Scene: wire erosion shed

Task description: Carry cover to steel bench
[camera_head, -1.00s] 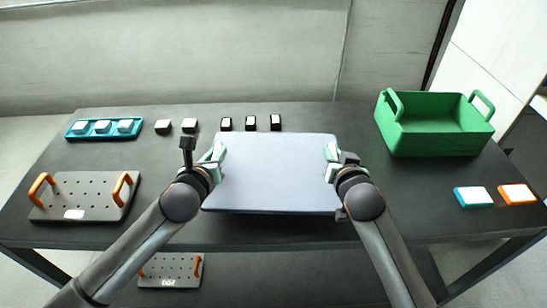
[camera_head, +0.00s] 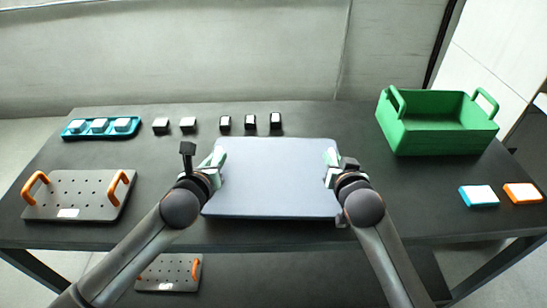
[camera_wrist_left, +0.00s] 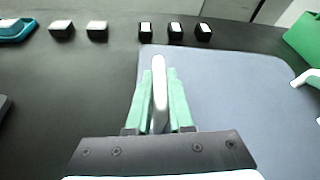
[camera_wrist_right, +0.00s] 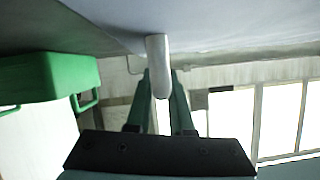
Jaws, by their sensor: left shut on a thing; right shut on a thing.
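The cover (camera_head: 272,180) is a flat grey-blue panel with rounded corners, in the middle of the head view over the dark table (camera_head: 300,120). My left gripper (camera_head: 216,160) is shut on the pale handle (camera_wrist_left: 159,90) at the cover's left side. My right gripper (camera_head: 333,160) is shut on the pale handle (camera_wrist_right: 157,65) at its right side. The cover looks about level. The gap between it and the table is hard to judge. I cannot tell whether this dark table is the steel bench.
A green crate (camera_head: 440,138) stands at the back right, with a blue block (camera_head: 479,196) and an orange block (camera_head: 522,193) in front. A perforated plate (camera_head: 85,186) with orange handles and a teal tray (camera_head: 75,135) are at left. Several small blocks (camera_head: 250,122) line the back.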

